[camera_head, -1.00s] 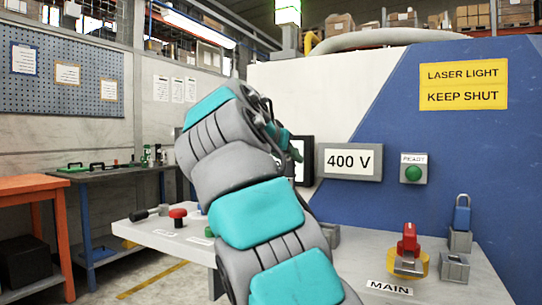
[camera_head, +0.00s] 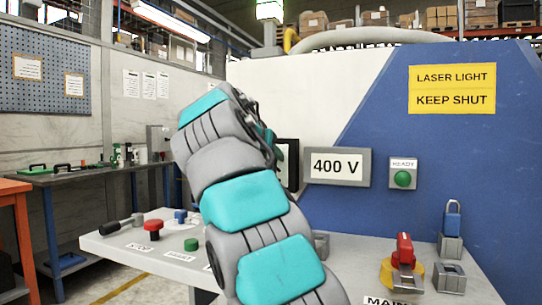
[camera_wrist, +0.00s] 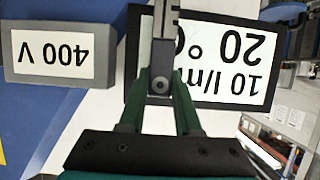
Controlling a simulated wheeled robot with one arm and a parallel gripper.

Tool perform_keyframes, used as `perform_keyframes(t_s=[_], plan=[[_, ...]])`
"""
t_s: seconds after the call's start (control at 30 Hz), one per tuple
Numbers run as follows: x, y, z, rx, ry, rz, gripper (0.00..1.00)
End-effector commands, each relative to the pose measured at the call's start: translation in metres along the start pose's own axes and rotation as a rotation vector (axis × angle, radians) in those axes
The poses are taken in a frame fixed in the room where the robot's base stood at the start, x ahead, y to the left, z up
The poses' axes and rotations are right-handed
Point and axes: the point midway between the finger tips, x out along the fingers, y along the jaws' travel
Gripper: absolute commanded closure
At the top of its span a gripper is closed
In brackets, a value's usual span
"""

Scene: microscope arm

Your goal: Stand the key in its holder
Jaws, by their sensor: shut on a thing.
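In the wrist view my gripper (camera_wrist: 160,95) has its two green fingers shut on a grey metal piece, which I take to be the key (camera_wrist: 159,50). It points away from the fingers, up to the top edge of the picture, in front of a display. In the head view my arm hides the key and most of the gripper. Small grey blocks stand on the console: an open-topped one (camera_head: 449,277) at the right and another (camera_head: 321,243) partly behind my arm. I cannot tell which is the key's holder.
A blue padlock (camera_head: 452,218) stands on a grey block behind the open-topped one. A red switch (camera_head: 404,250) on a yellow base is left of them. A red button (camera_head: 153,226), green button (camera_head: 191,244) and black-handled lever (camera_head: 120,225) are on the console's left.

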Motion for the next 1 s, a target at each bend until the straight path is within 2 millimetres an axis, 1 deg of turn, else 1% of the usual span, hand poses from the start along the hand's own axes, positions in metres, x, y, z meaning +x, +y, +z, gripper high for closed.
perform_keyframes(t_s=[0.6, 0.77, 1.0], plan=[[0.020, 0.001, 0.048, 0.001, 0.000, 0.001, 1.00], [0.022, 0.001, 0.053, 0.001, 0.000, 0.001, 1.00], [0.022, 0.001, 0.053, 0.001, 0.000, 0.001, 1.00]])
